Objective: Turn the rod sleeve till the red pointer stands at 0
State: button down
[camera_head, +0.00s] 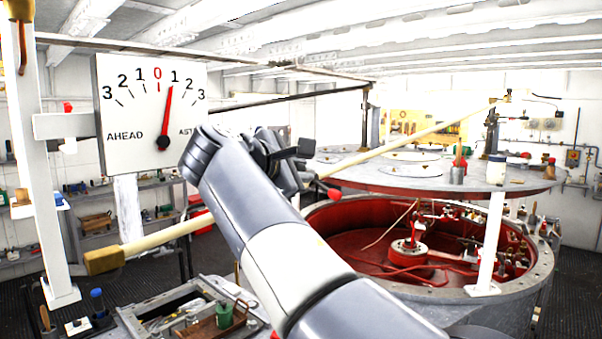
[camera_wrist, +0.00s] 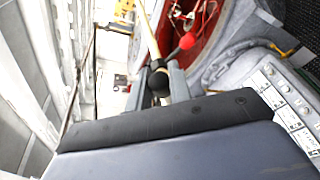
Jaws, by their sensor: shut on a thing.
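A white dial board (camera_head: 112,80) stands at the left in the head view, marked AHEAD on its left and ASTERN, partly hidden, on its right. Its red pointer (camera_head: 166,115) leans slightly right of upright, its tip at about the 1 on the right side; the red 0 is left of it. A long cream rod (camera_head: 400,144) runs slantwise behind my arm. In the wrist view, my gripper (camera_wrist: 158,84) is shut on the dark rod sleeve (camera_wrist: 157,82), with a grey finger at each side. A red knob (camera_wrist: 187,41) sticks out beside it, also visible in the head view (camera_head: 333,194).
A large round red-lined pit (camera_head: 345,215) with a grey rim lies at the right, with a white post (camera_head: 491,240) at its edge. A bench with trays and tools (camera_head: 200,310) is below. The rod's near end has a tan block (camera_head: 103,261).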

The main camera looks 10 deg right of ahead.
jog(key=shift+w+a+r+n+g, duration=0.4)
jog(key=shift+w+r+n, duration=0.1)
jog(key=shift+r, duration=0.1)
jog(key=c, duration=1.3)
grip_release()
jog(key=shift+s+d, duration=0.1)
